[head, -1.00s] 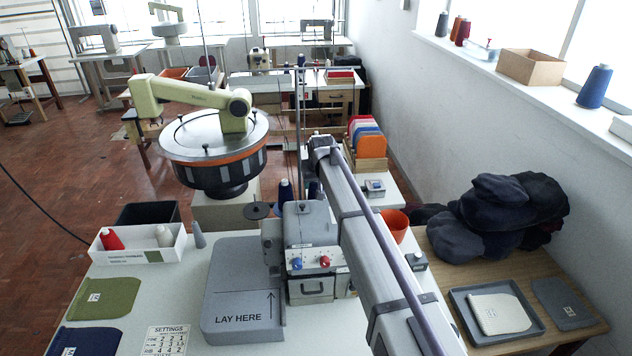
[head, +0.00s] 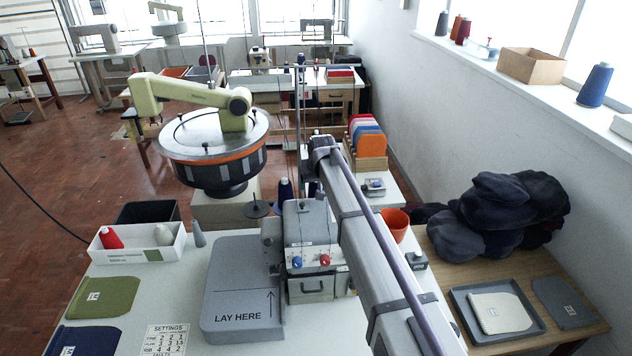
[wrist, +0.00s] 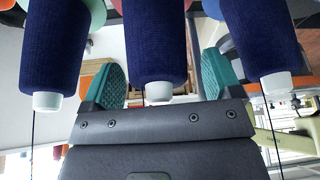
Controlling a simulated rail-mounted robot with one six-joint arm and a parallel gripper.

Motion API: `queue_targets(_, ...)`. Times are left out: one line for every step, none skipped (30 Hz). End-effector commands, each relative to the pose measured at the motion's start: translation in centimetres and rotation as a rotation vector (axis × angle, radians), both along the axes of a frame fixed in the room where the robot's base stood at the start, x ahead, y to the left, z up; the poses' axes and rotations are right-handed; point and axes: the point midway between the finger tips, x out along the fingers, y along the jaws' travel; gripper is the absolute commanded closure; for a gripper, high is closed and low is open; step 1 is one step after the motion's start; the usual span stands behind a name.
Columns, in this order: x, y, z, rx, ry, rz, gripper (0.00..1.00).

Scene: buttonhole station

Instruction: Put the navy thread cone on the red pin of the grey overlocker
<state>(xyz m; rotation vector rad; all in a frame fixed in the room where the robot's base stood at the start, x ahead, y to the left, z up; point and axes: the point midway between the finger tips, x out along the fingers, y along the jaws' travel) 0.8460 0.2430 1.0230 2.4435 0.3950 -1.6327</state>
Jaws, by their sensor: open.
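In the wrist view three navy thread cones show, white tips pointing down in the picture: a left one (wrist: 56,45), a middle one (wrist: 153,45) and a right one (wrist: 262,38). My gripper (wrist: 162,80) is open, its teal pads apart. The middle cone lies between the pads in the picture; I see no grip on it and cannot tell the depth. In the head view a navy cone (head: 285,191) stands behind the grey overlocker (head: 309,225). My arm hides my gripper there. I cannot make out the red pin; a red knob (head: 324,260) is on the overlocker's front.
A white tray (head: 140,256) with red and pale cones is at the left. An orange pot (head: 394,224) stands right of my arm. Another blue cone (head: 595,86) is on the windowsill. Thin upright poles rise behind the overlocker.

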Motion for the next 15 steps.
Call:
queue_targets(-0.1, 0.0, 0.5, 0.000, 0.000, 0.000, 0.16)
queue_targets(-0.2, -0.1, 0.9, 0.000, 0.000, 0.000, 0.16)
queue_targets(-0.4, -0.1, 1.4, 0.000, 0.000, 0.000, 0.16)
queue_targets(-0.6, -0.2, 2.0, 0.000, 0.000, 0.000, 0.16)
queue_targets(-0.8, -0.3, 2.6, 0.000, 0.000, 0.000, 0.16)
queue_targets(-1.1, -0.4, 3.5, 0.000, 0.000, 0.000, 0.16)
queue_targets(-1.4, -0.5, 4.3, 0.000, 0.000, 0.000, 0.16)
queue_targets(-1.7, -0.6, 5.1, 0.000, 0.000, 0.000, 0.16)
queue_targets(-2.0, -0.7, 6.1, 0.000, 0.000, 0.000, 0.16)
queue_targets(-2.3, -0.8, 6.9, 0.000, 0.000, 0.000, 0.16)
queue_targets(-2.6, -0.9, 7.6, 0.000, 0.000, 0.000, 0.16)
queue_targets(-3.0, -1.0, 8.5, 0.000, 0.000, 0.000, 0.16)
queue_targets(-3.2, -1.1, 9.1, 0.000, 0.000, 0.000, 0.16)
queue_targets(-3.4, -1.1, 9.5, 0.000, 0.000, 0.000, 0.16)
queue_targets(-3.7, -1.2, 10.0, 0.000, 0.000, 0.000, 0.16)
